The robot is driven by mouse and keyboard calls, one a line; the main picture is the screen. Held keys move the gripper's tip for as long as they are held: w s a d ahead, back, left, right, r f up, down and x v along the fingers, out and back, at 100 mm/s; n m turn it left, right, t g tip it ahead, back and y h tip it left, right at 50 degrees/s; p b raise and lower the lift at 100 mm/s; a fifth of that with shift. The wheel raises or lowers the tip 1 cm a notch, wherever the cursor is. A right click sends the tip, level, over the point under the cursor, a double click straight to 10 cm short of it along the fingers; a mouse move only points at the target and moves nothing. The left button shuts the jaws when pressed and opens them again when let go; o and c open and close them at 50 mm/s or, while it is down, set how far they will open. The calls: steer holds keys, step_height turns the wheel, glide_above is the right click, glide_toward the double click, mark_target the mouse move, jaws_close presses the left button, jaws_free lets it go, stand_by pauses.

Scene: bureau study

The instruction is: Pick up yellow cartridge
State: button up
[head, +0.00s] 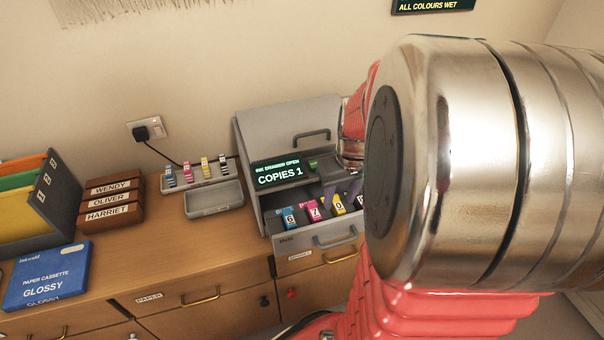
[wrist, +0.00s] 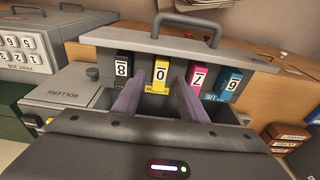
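A yellow cartridge (head: 338,204) with a white number label stands in the open ink drawer (head: 330,239) of the grey printer. In the wrist view the yellow cartridge (wrist: 158,74) reads 0 and stands between the black and magenta ones. My gripper (wrist: 157,88) is open, its two purple fingers spread with the yellow cartridge ahead between them. I cannot tell whether the fingers touch it. In the head view my arm hides much of the gripper and the drawer's right end. Another small yellow cartridge (head: 205,168) stands in a grey tray (head: 213,198) on the left.
A black cartridge (wrist: 124,67), a magenta cartridge (wrist: 196,77) and a blue cartridge (wrist: 229,84) share the drawer. The drawer front has a raised handle (wrist: 187,22). Name boxes (head: 112,201) and a blue paper box (head: 48,275) stand left; bare wood lies between.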

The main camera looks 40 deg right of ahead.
steer(key=shift+w+f, duration=0.2)
steer(key=shift+f, duration=1.05)
steer(key=shift+c, duration=0.4)
jaws_close()
